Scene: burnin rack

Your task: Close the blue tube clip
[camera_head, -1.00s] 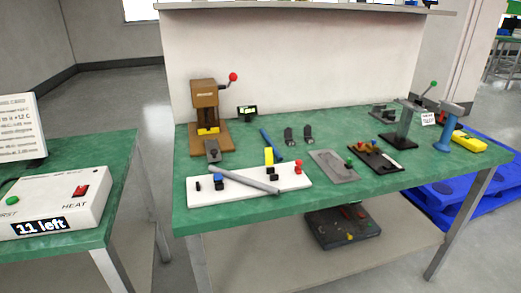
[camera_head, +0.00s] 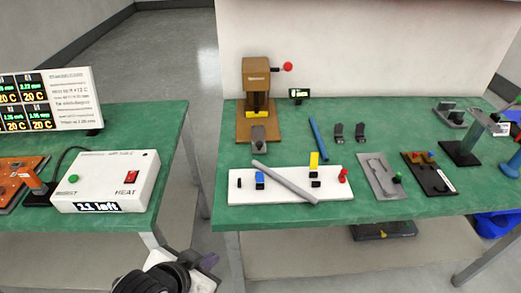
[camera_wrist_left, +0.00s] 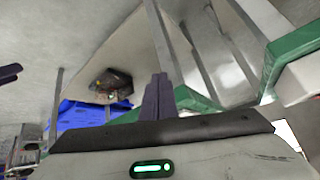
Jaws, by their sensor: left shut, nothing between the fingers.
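The blue tube clip (camera_head: 259,180) stands on a white board (camera_head: 238,197) at the front of the right-hand green table. A grey tube (camera_head: 285,183) lies slantwise across the board, its upper end close to the clip. Whether the clip is open or shut is too small to tell. My left gripper (camera_head: 210,261) is at the bottom of the head view, in front of and below the table edge, well apart from the clip. In the left wrist view its dark fingers (camera_wrist_left: 158,97) are together and empty. My right gripper is not clearly in view.
A yellow clip (camera_head: 314,160) and a red piece (camera_head: 343,175) are also on the board. Behind it stands a brown press (camera_head: 256,75). A box with HEAT and a red button (camera_head: 106,183) sits on the left table. A floor gap separates the tables.

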